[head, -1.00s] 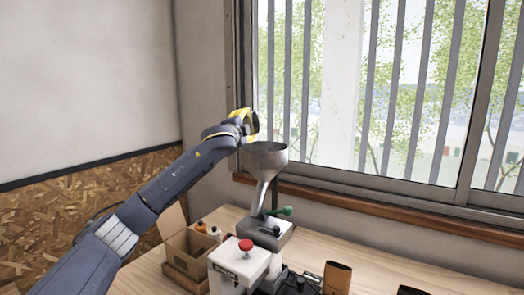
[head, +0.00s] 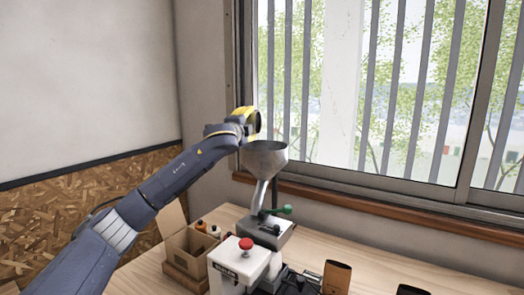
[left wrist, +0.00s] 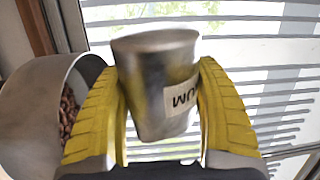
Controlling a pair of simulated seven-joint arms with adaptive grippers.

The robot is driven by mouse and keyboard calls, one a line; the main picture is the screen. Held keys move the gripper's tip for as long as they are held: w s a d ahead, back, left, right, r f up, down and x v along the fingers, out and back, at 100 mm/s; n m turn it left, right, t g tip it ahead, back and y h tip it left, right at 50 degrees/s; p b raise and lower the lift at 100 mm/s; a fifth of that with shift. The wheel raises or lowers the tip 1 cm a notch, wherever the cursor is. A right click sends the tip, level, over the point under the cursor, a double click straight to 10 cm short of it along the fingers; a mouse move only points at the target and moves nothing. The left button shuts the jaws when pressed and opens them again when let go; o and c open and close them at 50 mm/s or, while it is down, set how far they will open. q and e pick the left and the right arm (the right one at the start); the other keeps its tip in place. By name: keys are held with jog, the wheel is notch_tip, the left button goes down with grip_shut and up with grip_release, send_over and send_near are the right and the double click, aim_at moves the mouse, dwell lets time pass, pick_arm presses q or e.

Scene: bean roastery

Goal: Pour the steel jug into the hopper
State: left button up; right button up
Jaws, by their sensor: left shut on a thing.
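My left gripper (head: 249,120) is raised just above the back left of the hopper's rim. The steel jug (left wrist: 150,85) is between its yellow fingers in the left wrist view, and the gripper is shut on it. The jug is grey metal with a pale, dark-lettered label. In the head view the gripper mostly hides the jug, and its exact tilt is hard to tell. The hopper (head: 264,157) is a grey metal funnel on a machine. It also shows at the left of the left wrist view (left wrist: 25,115), with brown beans (left wrist: 67,112) inside. My right gripper is out of view.
A white machine with a red knob (head: 246,244) stands in front of the hopper. An open cardboard box (head: 187,248) is to its left, with small bottles (head: 207,228) beside it. The window (head: 400,90) is close behind.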

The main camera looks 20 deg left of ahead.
pick_arm(q)
jog(key=shift+d+r+m+p, duration=0.35)
jog(key=shift+m+p, duration=0.1)
jog(key=shift+m, duration=0.5)
jog(key=shift+d+r+m+p, duration=0.2)
jog(key=shift+d+m+p, duration=0.2)
jog(key=shift+m, duration=0.55)
dwell(1.5)
jog(key=shift+d+r+m+h+p, duration=0.1)
jog(key=shift+d+m+h+p, duration=0.15)
jog(key=shift+m, duration=0.3)
jog(key=shift+d+r+m+h+p, duration=0.15)
jog(key=shift+m+p, duration=0.15)
jog(key=shift+m, duration=0.25)
dwell(1.8)
jog(key=a+n, duration=0.1)
jog(key=n, duration=0.1)
jog(key=f+n, duration=0.1)
jog(key=n, duration=0.1)
jog(key=shift+a+f, duration=0.1)
jog(key=shift+a, duration=0.25)
jog(key=n, duration=0.2)
jog(key=shift+a+f+n+y, duration=0.3)
jog(key=shift+a+n+y, duration=0.1)
